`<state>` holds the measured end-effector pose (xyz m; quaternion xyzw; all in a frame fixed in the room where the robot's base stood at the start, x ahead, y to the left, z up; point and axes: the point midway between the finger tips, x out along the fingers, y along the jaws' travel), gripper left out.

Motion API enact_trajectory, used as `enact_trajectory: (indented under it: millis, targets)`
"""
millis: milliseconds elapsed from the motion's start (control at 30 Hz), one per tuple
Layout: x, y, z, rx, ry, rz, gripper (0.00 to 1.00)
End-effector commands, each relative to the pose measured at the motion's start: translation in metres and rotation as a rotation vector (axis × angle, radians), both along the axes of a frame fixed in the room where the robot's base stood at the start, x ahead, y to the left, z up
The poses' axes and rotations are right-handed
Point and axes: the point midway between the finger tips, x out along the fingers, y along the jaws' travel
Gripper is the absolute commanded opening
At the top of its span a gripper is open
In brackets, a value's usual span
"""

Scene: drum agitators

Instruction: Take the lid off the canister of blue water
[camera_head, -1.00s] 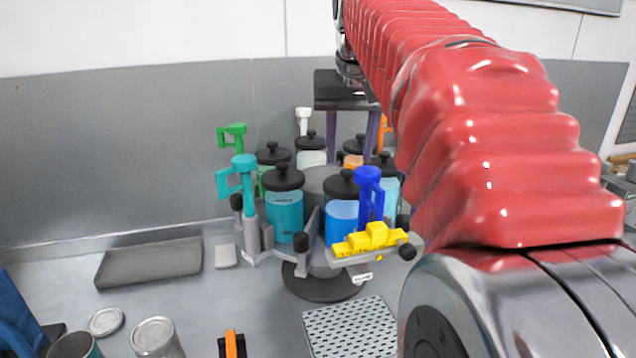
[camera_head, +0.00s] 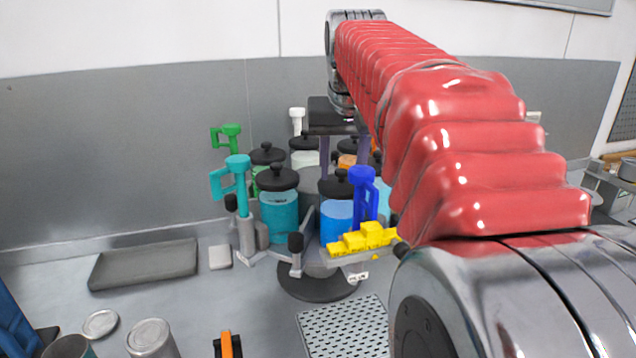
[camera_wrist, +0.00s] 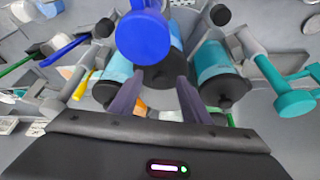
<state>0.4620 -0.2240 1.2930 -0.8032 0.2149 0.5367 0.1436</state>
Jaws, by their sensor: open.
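The canister of blue water (camera_head: 337,220) stands on the round agitator stand, its black knobbed lid (camera_head: 335,187) on. A blue handle (camera_head: 363,195) stands in front of it and covers its right side. My gripper (camera_head: 341,160) points down, open and empty, above and seemingly behind this lid in the head view. In the wrist view, the black lid (camera_wrist: 160,76) lies in line between the two purple fingers of my gripper (camera_wrist: 158,84); the blue handle (camera_wrist: 143,38) overlaps the canister. I cannot tell the gap between fingers and lid.
A teal canister (camera_head: 279,215) with a black lid stands close on the left, beside a teal handle (camera_head: 237,170). More lidded canisters crowd behind and on the right. A grey tray (camera_head: 145,262) lies left.

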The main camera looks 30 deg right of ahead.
Motion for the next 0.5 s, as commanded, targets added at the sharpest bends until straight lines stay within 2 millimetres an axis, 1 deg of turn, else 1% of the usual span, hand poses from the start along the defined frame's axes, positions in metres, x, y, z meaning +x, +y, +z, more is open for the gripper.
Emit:
enact_trajectory:
  millis: [33, 67, 500]
  targets:
    - [0.0, 0.0, 0.0001, 0.0, 0.0, 0.0, 0.41]
    - [0.0, 0.0, 0.0001, 0.0, 0.0, 0.0, 0.39]
    - [0.0, 0.0001, 0.0001, 0.0, 0.0, 0.0, 0.08]
